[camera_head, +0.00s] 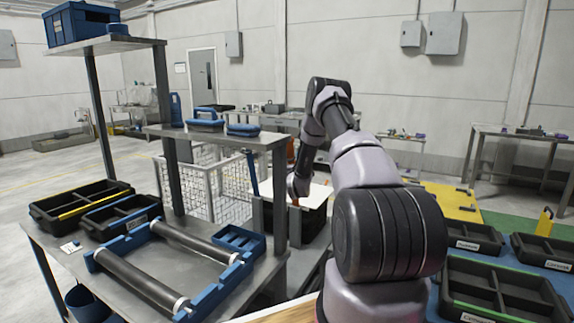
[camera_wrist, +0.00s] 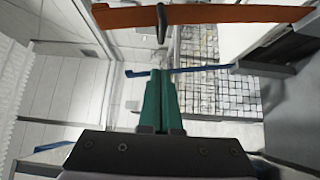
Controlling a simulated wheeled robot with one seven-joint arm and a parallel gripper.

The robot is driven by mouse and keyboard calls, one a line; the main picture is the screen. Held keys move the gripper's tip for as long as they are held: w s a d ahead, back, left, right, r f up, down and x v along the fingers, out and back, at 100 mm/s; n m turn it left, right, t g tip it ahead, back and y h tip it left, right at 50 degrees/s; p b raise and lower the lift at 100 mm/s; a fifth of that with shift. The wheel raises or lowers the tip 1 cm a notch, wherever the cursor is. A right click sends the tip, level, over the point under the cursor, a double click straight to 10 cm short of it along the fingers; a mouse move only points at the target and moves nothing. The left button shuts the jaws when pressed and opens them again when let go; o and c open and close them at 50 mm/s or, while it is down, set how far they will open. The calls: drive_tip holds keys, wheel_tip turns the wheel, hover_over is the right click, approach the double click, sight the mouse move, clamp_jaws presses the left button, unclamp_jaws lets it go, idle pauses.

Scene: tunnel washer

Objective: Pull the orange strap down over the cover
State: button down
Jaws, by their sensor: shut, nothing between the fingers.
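The orange strap (camera_wrist: 230,15) runs across the top of the wrist view, with a dark loop (camera_wrist: 162,22) hanging over it. In the head view a small orange piece (camera_head: 291,150) shows beside my arm, probably the same strap. My gripper (camera_wrist: 160,73) has teal fingers pressed together and empty. Its tips lie below the strap and loop in the wrist picture, apparently apart from them. In the head view my forearm and wrist hide the fingers. A white flat top (camera_head: 318,194), perhaps the cover, lies on a dark box beside my wrist.
A blue lever (camera_head: 252,175) stands left of the dark box, close to my wrist. A metal shelf post (camera_head: 279,195) and wire mesh cage (camera_head: 230,190) are also on the left. A roller frame (camera_head: 150,280) lies on the front bench. Black trays (camera_head: 500,290) stand at right.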

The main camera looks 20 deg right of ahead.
drive_tip(key=shift+w+d, duration=0.9)
drive_tip(key=shift+w, duration=0.25)
drive_tip(key=shift+w+d, duration=0.9)
drive_tip(key=shift+w, duration=0.25)
drive_tip(key=shift+d+r, duration=0.1)
